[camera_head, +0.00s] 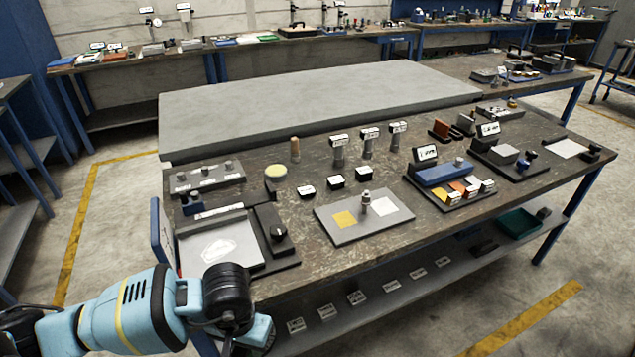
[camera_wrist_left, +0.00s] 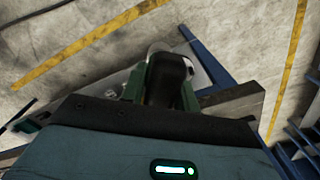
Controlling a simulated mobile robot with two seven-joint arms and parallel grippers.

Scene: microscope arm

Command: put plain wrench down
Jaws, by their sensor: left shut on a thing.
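In the left wrist view my left gripper (camera_wrist_left: 162,82) is shut, its dark green fingers either side of a black, rounded thing (camera_wrist_left: 168,72) with a pale metal edge behind it. I take this to be the plain wrench, but only one end shows and its shape is mostly hidden. In the head view my left gripper (camera_head: 250,336) is low at the bottom, in front of the workbench's (camera_head: 330,262) near left corner. Its fingertips and the held thing are hidden there. My right gripper is in neither view.
A grey board with yellow and white squares (camera_head: 345,236) is mid-bench. Several labelled stands and trays fill the right. A bare grey slab (camera_head: 310,95) lies behind.

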